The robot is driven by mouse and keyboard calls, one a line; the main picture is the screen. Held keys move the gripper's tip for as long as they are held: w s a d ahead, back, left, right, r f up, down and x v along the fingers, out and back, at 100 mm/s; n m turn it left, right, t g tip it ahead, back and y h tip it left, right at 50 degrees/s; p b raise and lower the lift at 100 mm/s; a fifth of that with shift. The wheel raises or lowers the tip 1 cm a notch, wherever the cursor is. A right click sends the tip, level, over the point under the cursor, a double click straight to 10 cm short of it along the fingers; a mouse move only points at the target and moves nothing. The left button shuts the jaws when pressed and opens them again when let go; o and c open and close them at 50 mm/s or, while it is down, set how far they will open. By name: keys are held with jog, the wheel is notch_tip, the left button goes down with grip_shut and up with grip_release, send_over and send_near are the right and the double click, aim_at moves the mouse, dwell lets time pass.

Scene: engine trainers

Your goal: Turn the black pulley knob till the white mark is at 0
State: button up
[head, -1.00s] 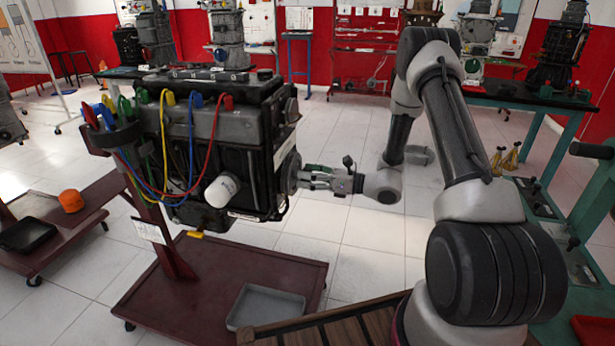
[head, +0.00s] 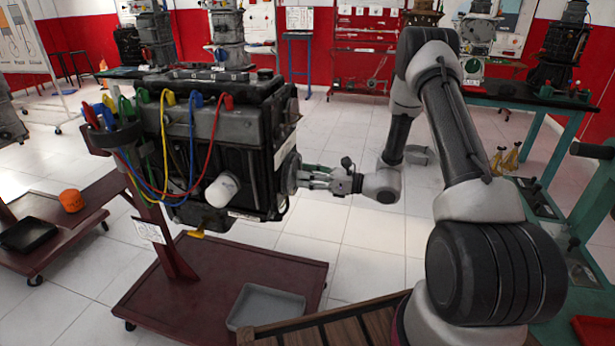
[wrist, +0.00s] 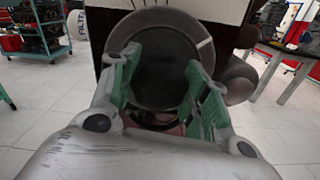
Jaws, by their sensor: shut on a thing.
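The black pulley knob (wrist: 160,72) faces me in the wrist view, with a grey ring (wrist: 122,32) around it. A short pale line (wrist: 204,43) shows on the ring at upper right; I cannot tell whether it is the white mark, and no 0 is legible. My gripper (wrist: 161,78) is shut on the knob, with one green-padded finger on its left and one on its right. In the head view, my gripper (head: 312,177) reaches from the right to the pulley (head: 291,173) on the engine's (head: 225,145) right side. The knob itself is mostly hidden there.
The engine stands on a dark red wheeled stand (head: 185,300) with a grey tray (head: 266,306) on its base. Coloured cables and a white filter (head: 221,190) are on its near side. A green bench (head: 560,150) is at right.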

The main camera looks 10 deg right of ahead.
jog(key=n, duration=0.5)
jog(key=shift+s+n, duration=0.1)
jog(key=shift+n, duration=2.1)
jog(key=o, duration=1)
jog(key=v, duration=1.2)
